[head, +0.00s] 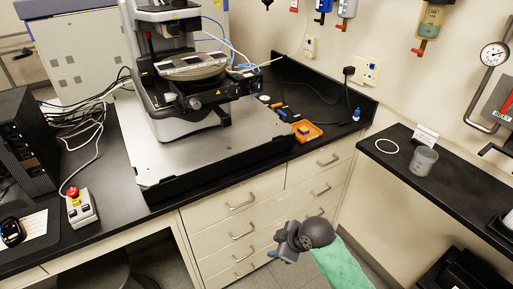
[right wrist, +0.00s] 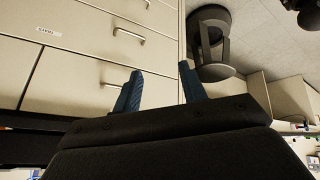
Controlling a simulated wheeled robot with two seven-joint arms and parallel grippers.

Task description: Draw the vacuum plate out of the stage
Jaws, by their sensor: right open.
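The stylus profiler (head: 150,100) stands on a grey base slab on the black bench in the head view. A round, light plate, which looks like the vacuum plate (head: 205,73), lies on the dark stage (head: 210,93) under the profiler's head. Flat pieces (head: 184,61) lie on top of it. My right gripper (head: 273,253) is low in front of the drawers, well below and apart from the plate. In the right wrist view its two blue fingers (right wrist: 160,88) are spread with nothing between them. My left gripper is not in view.
An orange tray (head: 308,131) and small tools lie right of the profiler. A control box with a red button (head: 80,206) and cables are at left. A grey cup (head: 423,160) and white ring (head: 387,146) are on the right shelf. The slab's front (head: 215,150) is clear.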

